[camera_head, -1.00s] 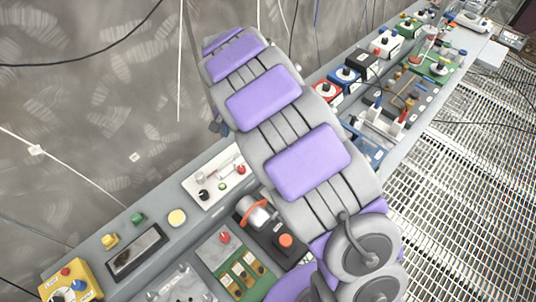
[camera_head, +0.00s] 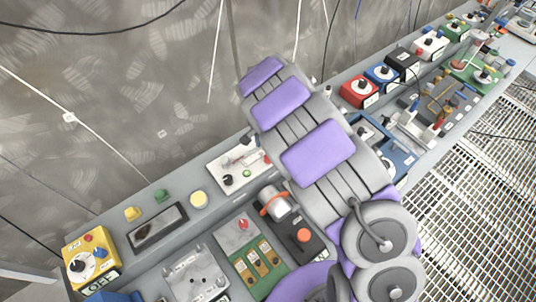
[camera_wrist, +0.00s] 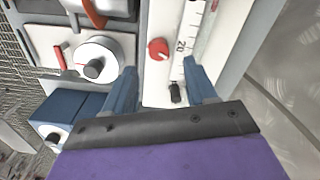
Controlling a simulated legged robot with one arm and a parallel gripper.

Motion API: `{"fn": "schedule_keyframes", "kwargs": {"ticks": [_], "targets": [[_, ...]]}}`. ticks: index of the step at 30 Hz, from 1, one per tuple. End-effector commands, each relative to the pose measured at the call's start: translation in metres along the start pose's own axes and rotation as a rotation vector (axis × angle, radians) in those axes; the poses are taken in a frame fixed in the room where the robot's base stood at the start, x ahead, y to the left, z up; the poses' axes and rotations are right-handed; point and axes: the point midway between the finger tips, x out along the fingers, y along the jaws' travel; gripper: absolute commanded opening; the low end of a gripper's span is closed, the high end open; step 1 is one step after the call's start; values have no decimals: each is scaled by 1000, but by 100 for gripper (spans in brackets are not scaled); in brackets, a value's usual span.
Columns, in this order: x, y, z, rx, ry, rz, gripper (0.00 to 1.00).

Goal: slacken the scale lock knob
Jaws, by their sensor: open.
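In the wrist view, a white scale strip (camera_wrist: 184,42) marked "20" runs along a pale panel, with a red knob (camera_wrist: 158,48) to its left and a small black knob (camera_wrist: 176,93) at its lower end. I cannot tell for sure which of these is the scale lock knob. My gripper (camera_wrist: 160,66) is open, its two blue fingers apart on either side of the black knob, with nothing held. I cannot tell whether either finger touches the panel. In the head view my arm hides the gripper and part of the white panel (camera_head: 228,168).
A white dial (camera_wrist: 97,60) with a black knob sits close left of the fingers, and a blue box (camera_wrist: 68,118) lies below it. An orange-ringed device (camera_head: 275,202) and a yellow box (camera_head: 92,255) share the bench. The wall runs close behind; grating floor lies right.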

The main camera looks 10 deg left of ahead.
Motion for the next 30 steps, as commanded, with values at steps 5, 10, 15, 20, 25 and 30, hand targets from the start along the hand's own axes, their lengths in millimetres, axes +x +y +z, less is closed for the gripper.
{"fn": "schedule_keyframes", "kwargs": {"ticks": [5, 10, 15, 20, 25, 30], "targets": [[33, 1, 0, -1, 0, -1, 56], [54, 5, -2, -1, -3, -3, 56], [63, 4, -2, 0, 1, -5, 56], [66, 1, -1, 0, 2, -2, 56], [66, 0, -1, 0, 2, -2, 53], [66, 1, -1, -1, 1, -2, 36]]}}
